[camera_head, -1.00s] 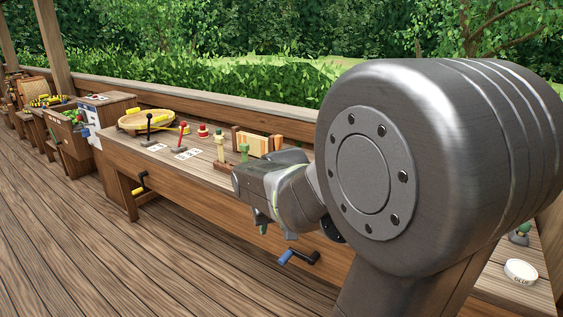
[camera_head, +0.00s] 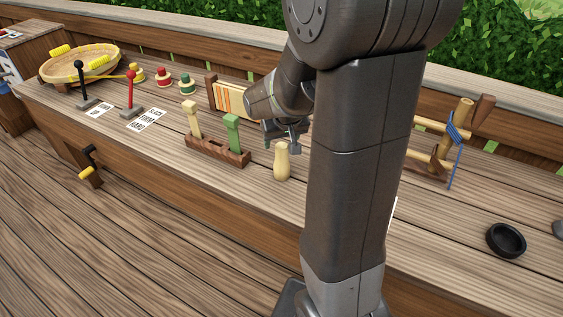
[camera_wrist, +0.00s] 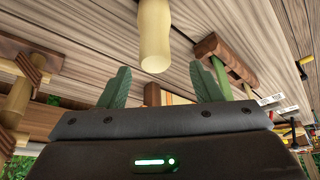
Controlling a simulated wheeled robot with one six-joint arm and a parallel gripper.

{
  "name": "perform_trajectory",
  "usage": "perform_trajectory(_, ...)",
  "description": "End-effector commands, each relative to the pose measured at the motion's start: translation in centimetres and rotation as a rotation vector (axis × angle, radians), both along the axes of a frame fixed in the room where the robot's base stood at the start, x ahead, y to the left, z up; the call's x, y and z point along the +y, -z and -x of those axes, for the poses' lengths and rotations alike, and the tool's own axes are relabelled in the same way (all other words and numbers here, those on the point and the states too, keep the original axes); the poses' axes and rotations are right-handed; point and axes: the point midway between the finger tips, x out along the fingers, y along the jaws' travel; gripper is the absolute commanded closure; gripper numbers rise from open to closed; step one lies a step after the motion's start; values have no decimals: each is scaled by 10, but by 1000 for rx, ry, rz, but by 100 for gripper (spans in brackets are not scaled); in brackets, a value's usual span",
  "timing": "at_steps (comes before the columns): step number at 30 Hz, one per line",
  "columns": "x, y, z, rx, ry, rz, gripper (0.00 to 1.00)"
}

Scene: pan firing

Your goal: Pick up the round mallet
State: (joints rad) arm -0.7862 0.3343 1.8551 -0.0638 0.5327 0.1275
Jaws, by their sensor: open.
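The pale wooden, pin-shaped piece (camera_head: 282,163), which looks like the round mallet, stands upright on the workbench (camera_head: 340,203) just below my gripper. In the wrist view the mallet (camera_wrist: 154,38) shows at the top, beyond and roughly between the fingertips. My gripper (camera_head: 282,143) is open and empty, pointing down above it. In the wrist view its two green fingers (camera_wrist: 164,68) are spread apart. I see no contact with the mallet. My arm hides part of the bench to the right.
A dark wooden rack (camera_head: 216,150) holding a pale and a green mallet-like piece stands close left of the round mallet. A striped board (camera_head: 230,98) is behind. A bamboo frame (camera_head: 440,145) and black ring (camera_head: 505,240) lie right. The bench front between is fairly clear.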

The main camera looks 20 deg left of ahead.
Motion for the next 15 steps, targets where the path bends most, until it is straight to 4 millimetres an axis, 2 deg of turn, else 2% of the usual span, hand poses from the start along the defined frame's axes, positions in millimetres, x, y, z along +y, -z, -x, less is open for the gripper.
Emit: perform_trajectory(15,5,48,-15,2,-1,2,41)
